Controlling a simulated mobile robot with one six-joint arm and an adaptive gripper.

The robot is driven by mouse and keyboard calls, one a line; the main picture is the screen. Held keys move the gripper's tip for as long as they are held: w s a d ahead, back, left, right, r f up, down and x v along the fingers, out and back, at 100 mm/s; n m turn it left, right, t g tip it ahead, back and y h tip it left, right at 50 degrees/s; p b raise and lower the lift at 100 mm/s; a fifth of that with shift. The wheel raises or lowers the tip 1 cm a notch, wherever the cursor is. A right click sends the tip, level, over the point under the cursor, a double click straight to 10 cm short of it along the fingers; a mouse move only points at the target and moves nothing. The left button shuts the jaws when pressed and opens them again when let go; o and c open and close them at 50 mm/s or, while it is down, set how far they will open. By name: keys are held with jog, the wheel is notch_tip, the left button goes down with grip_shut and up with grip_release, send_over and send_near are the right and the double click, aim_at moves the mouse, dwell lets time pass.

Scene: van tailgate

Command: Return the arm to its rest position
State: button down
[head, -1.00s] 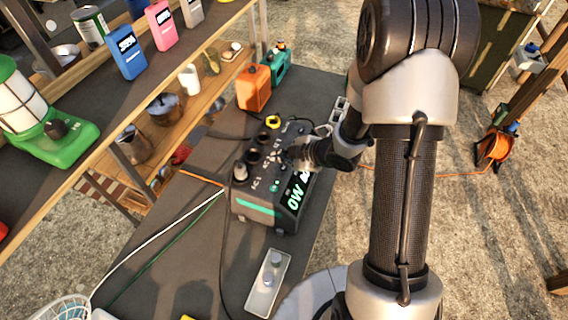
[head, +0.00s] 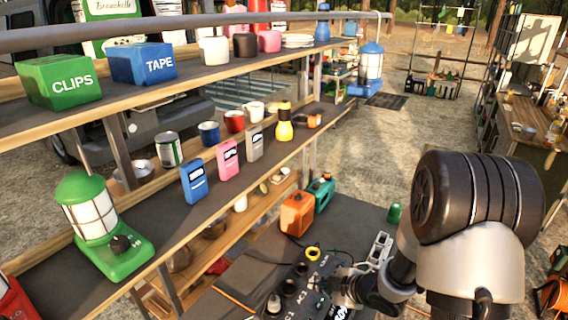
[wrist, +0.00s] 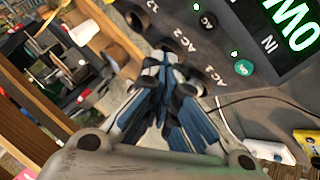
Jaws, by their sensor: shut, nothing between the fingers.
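My gripper (head: 343,287) is at the lower right of the head view, close over the top of a dark power station (head: 291,291) with knobs and sockets. In the wrist view its fingers (wrist: 160,92) are closed together with nothing between them. They point at the power station panel (wrist: 232,108), near the AC1 and AC2 labels and round sockets. I cannot tell whether the fingertips touch the panel. A lit green display (wrist: 291,22) shows at the wrist view's upper right. My arm hides part of the table on the right.
Shelves on the left hold a green lantern (head: 98,225), a blue device (head: 193,181), a pink device (head: 228,160) and boxes. An orange canister (head: 297,213) and a teal one (head: 321,190) stand behind the power station. Open ground lies beyond, at the upper right.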

jog(key=s+d+r+m+h+b, duration=0.2)
jog(key=s+d+r+m+h, duration=0.15)
jog(key=r, duration=0.35)
jog(key=s+d+r+m+h+b, duration=0.1)
jog(key=s+d+r+m+h, duration=0.1)
jog(key=d+r+m+h, duration=0.45)
jog(key=s+a+r+m+g+y+b, duration=0.1)
jog(key=s+a+m, duration=0.1)
jog(key=s, duration=0.5)
jog(key=s+a+r+m+g+y+b, duration=0.1)
jog(key=s+a+r+m+y, duration=0.1)
jog(key=s+a, duration=0.2)
jog(key=s+a+r+m+y+b, duration=0.1)
jog(key=s+a+m, duration=0.1)
jog(key=s, duration=0.8)
jog(key=shift+s+a+r+g+y, duration=0.3)
jog(key=shift+s+a+g+y, duration=0.1)
jog(key=shift+a, duration=0.4)
